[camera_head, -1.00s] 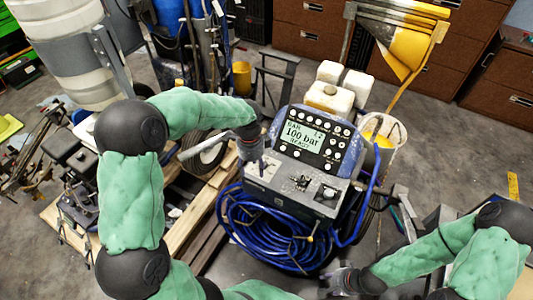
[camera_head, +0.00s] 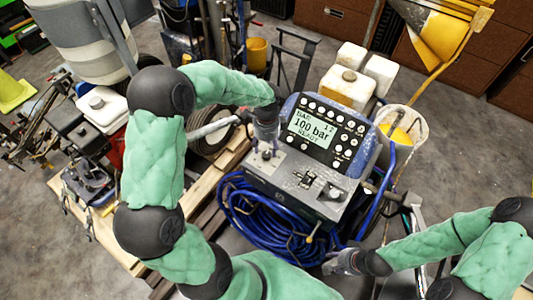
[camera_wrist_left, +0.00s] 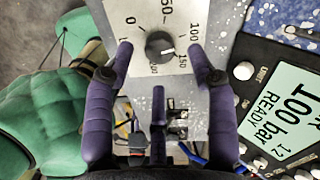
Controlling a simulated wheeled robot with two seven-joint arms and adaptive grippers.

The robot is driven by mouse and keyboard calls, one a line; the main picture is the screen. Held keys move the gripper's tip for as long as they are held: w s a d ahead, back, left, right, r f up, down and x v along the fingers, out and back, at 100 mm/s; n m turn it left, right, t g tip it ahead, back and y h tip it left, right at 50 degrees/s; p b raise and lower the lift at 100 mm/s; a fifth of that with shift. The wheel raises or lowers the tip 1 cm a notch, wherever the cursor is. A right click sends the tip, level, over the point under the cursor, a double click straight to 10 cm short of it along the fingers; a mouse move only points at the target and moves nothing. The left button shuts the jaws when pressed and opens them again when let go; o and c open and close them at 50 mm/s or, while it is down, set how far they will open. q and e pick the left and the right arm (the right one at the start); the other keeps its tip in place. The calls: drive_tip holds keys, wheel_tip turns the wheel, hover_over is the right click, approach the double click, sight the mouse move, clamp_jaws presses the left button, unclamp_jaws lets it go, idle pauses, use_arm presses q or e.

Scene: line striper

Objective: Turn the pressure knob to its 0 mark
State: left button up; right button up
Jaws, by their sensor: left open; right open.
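The pressure knob (camera_wrist_left: 159,45) is a black round knob on a pale dial plate (camera_wrist_left: 120,15) with marks from 0 to 200. Its white pointer line faces down and right, towards the 150 mark. The 0 mark is at the knob's upper left. My left gripper (camera_wrist_left: 160,52) is open, one purple finger on each side of the knob, with visible gaps. In the head view my left gripper (camera_head: 266,138) is over the left end of the console's panel (camera_head: 300,180). My right gripper (camera_head: 343,263) is low, in front of the console; its fingers are hard to make out.
The display (camera_head: 314,130) reads 100 bar READY. Small switches (camera_head: 307,179) sit right of the dial plate. A coiled blue hose (camera_head: 260,222) hangs below the panel. Wooden planks (camera_head: 205,205) lie left, and a white bucket (camera_head: 405,128) stands right.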

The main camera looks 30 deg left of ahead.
sight(266, 154)
use_arm(q)
drive_tip(key=shift+s+f+b, duration=0.1)
drive_tip(key=shift+f+b, duration=0.35)
drive_tip(key=shift+f, duration=1.4)
drive_tip(key=shift+c, duration=0.3)
clamp_jaws()
